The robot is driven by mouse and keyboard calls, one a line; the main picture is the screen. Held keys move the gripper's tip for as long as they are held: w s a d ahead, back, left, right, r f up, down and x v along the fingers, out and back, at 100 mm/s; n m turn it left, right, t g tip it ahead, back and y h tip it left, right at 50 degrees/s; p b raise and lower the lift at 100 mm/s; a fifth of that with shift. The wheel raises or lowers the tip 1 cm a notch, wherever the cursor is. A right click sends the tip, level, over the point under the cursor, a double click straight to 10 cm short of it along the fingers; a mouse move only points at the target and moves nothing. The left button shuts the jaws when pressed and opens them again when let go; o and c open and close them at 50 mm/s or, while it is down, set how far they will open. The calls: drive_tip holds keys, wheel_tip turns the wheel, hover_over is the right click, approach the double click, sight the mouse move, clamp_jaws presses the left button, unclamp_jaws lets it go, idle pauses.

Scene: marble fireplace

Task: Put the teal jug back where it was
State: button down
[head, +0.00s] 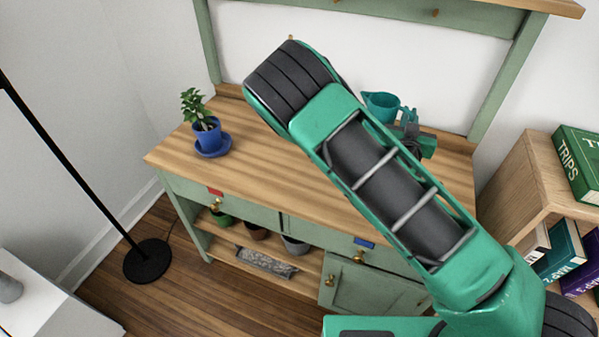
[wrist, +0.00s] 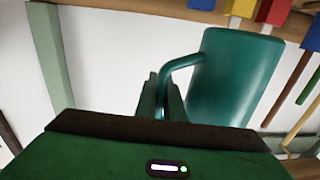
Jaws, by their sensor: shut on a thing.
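The teal jug (head: 381,106) is over the back right of the wooden bench top, in front of the white back panel. It also shows large in the wrist view (wrist: 236,78), its handle on the left side. My gripper (head: 413,132) is at the handle, and in the wrist view its fingers (wrist: 161,97) are closed around the handle's lower part. My arm hides part of the bench below the jug, so I cannot tell whether the jug touches the bench.
A blue potted plant (head: 207,132) on a blue saucer stands at the bench's left. The bench top (head: 255,165) between is clear. A black floor lamp (head: 147,260) stands left, a bookcase (head: 540,180) right. Coloured tools (wrist: 270,12) show at the wrist view's upper right.

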drive_tip(key=s+a+r+y, duration=0.1)
drive_tip(key=s+a+r, duration=0.1)
drive_tip(key=a, duration=0.6)
drive_tip(key=s+a+r+y, duration=0.1)
drive_tip(key=a, duration=0.8)
drive_tip(key=s+a+r+n, duration=0.1)
drive_tip(key=s+a, duration=1)
drive_tip(key=a, duration=0.5)
drive_tip(key=shift+w+d+f, duration=0.7)
drive_tip(key=shift+d+f, duration=0.95)
drive_tip(key=shift+f, duration=0.15)
drive_tip(key=shift+w+d+f, duration=0.75)
drive_tip(key=shift+d+f, duration=0.9)
drive_tip(key=shift+f, duration=0.2)
drive_tip(key=shift+w+d+f, duration=0.7)
drive_tip(key=shift+d+f, duration=0.95)
drive_tip(key=shift+f, duration=0.15)
drive_tip(key=shift+f, duration=0.25)
drive_tip(key=c, duration=1.9)
unclamp_jaws()
drive_tip(key=shift+o, duration=0.2)
